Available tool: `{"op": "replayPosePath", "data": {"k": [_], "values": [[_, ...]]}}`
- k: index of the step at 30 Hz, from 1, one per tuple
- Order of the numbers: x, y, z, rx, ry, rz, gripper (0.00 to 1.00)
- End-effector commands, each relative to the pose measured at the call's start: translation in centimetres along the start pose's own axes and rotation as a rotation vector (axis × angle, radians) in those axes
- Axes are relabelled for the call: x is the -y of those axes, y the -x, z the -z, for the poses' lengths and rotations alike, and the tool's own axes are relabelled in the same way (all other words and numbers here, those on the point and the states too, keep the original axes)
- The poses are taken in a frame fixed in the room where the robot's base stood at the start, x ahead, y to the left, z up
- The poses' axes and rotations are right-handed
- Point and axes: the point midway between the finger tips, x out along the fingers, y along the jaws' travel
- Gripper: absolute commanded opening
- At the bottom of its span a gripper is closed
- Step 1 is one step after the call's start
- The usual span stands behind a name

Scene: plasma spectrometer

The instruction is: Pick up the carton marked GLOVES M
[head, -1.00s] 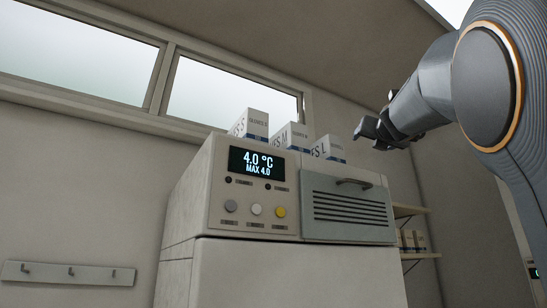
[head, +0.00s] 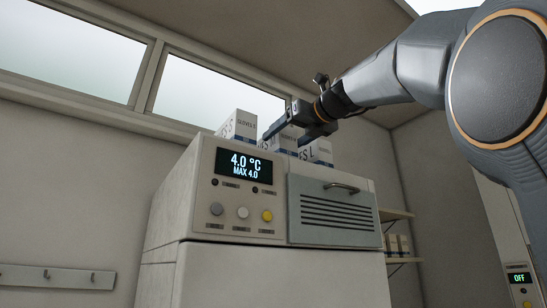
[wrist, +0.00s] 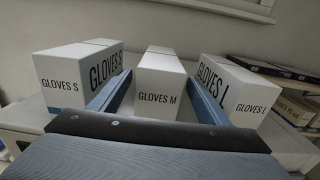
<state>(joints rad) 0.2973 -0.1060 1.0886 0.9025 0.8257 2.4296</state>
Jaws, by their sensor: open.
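The white carton marked GLOVES M (wrist: 160,88) stands upright in the middle of the wrist view, on top of the machine. My gripper (wrist: 160,95) is open, with one blue finger on each side of this carton and gaps between. In the head view my gripper (head: 283,133) reaches in from the right above the machine and covers most of the GLOVES M carton (head: 285,142). The carton marked GLOVES S (wrist: 75,75) stands to the left and the carton marked GLOVES L (wrist: 238,92) to the right, each just outside a finger.
The cartons stand on a cream machine (head: 200,190) with a 4.0 °C display (head: 246,164) and a vented panel (head: 335,210). A wall and window frame lie behind. A shelf (wrist: 300,85) with boxes is at the right.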

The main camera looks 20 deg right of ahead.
Motion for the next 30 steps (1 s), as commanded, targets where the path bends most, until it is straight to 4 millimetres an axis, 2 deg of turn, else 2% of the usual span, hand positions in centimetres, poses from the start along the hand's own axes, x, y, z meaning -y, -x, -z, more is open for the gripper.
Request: {"op": "replayPosePath", "data": {"k": [16, 26, 30], "values": [[-0.2, -6.2, -0.5, 0.001, -0.001, 0.002, 0.7], [-0.1, -6.9, -0.3, 0.003, 0.0, 0.004, 0.7], [-0.1, -6.9, -0.3, 0.003, 0.0, 0.004, 0.47]]}}
